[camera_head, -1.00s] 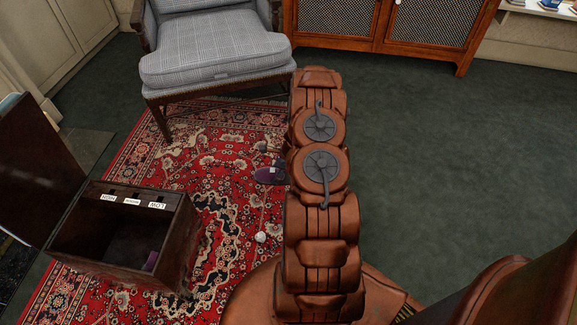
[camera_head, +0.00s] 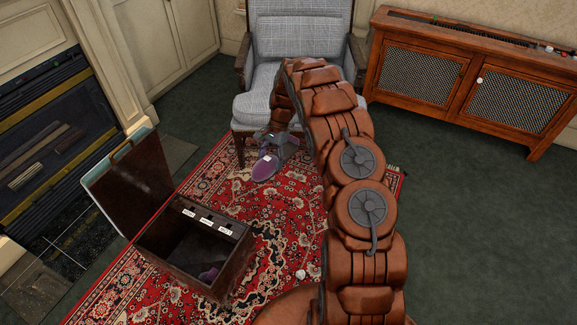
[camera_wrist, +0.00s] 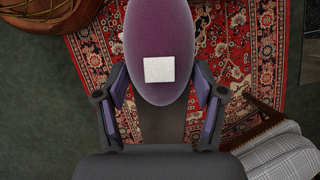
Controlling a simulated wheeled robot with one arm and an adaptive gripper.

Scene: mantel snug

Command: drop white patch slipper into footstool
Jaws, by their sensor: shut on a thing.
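The white patch slipper (camera_head: 265,169) is purple with a white square patch. My gripper (camera_head: 279,147) is shut on it and holds it up in front of the armchair, to the right of and beyond the footstool. In the wrist view the slipper (camera_wrist: 158,30) sits sole or top toward the camera between the two fingers of my gripper (camera_wrist: 158,88), patch visible. The footstool (camera_head: 180,262) is a dark brown box with its lid (camera_head: 125,180) raised at the left. Small white labels line its inner far wall.
A grey checked armchair (camera_head: 297,30) stands behind my arm. A red patterned rug (camera_head: 277,222) lies under the footstool. A small white ball-like thing (camera_head: 300,274) is on the rug. A fireplace (camera_head: 40,150) is at left, a wooden cabinet (camera_head: 465,80) at right. Green floor at right is clear.

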